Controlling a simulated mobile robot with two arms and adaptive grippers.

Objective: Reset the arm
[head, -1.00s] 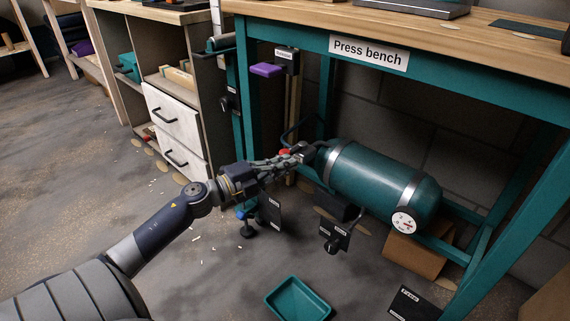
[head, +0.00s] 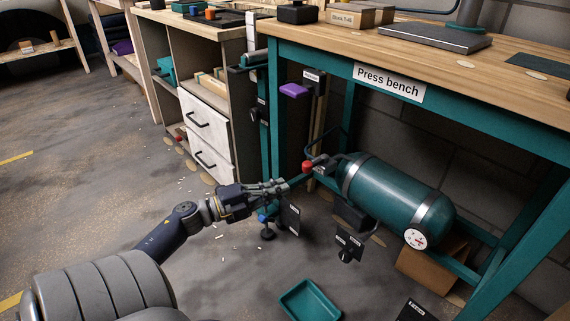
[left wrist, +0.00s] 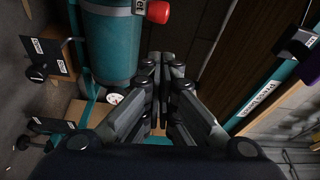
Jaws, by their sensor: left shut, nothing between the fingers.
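My left gripper (head: 279,188) is shut and empty in the head view. It is in front of the press bench's left leg, to the left of the teal tank (head: 398,195) and apart from it. The red knob also shows in the left wrist view (left wrist: 158,12). My right gripper is in neither view.
A cabinet with white drawers (head: 206,135) stands left of the bench. A teal tray (head: 309,301) lies on the floor in front. Small black labelled stands (head: 348,243) and a cardboard box (head: 428,268) sit near the tank. Open floor lies to the left.

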